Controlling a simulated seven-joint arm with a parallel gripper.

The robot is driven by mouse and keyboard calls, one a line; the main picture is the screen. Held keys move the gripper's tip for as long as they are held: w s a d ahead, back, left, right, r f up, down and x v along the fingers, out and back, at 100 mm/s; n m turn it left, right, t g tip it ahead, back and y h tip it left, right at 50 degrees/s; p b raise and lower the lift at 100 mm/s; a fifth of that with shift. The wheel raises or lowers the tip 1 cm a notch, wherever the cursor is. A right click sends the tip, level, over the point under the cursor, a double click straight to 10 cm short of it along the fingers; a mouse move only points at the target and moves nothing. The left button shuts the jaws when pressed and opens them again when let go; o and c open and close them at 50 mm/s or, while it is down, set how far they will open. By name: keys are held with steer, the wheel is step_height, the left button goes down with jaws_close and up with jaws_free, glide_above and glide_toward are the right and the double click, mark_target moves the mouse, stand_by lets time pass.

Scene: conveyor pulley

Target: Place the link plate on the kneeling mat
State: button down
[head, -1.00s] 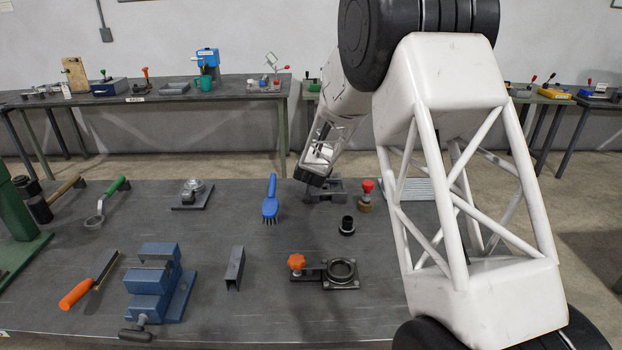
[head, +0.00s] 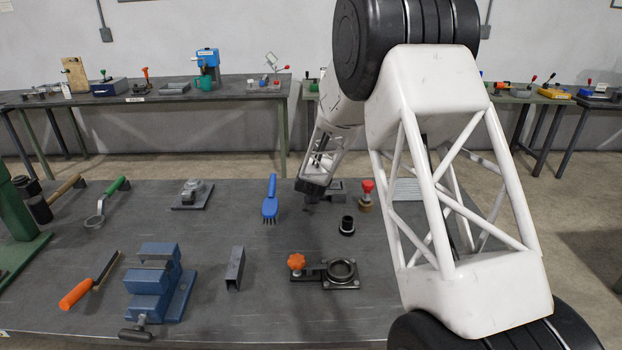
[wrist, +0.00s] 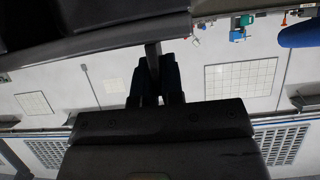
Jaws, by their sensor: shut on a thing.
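My gripper (head: 311,196) is low over the far middle of the bench in the head view, just right of the blue brush. In the wrist view its dark fingers (wrist: 160,80) are shut on a thin grey bar, which looks like the link plate (wrist: 152,58) seen edge-on. In the head view the held piece is too small and dark to make out. A pale grey ribbed flat piece (head: 408,188), perhaps the kneeling mat, lies at the far right of the bench, partly hidden behind my arm.
The blue brush (head: 270,205) lies left of my gripper. A red-knobbed part (head: 366,192) and a black bushing (head: 347,225) stand to its right. An orange-knobbed bracket (head: 340,273), a grey channel (head: 235,267) and a blue vise (head: 155,283) are nearer. Bare bench lies between them.

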steer(key=shift+f, duration=0.1)
steer(key=c, duration=1.2)
jaws_free()
steer(key=shift+f, duration=0.1)
steer(key=shift+c, duration=0.2)
steer(key=v, duration=0.7)
steer(key=shift+s, duration=0.45)
steer(key=shift+d, duration=0.1)
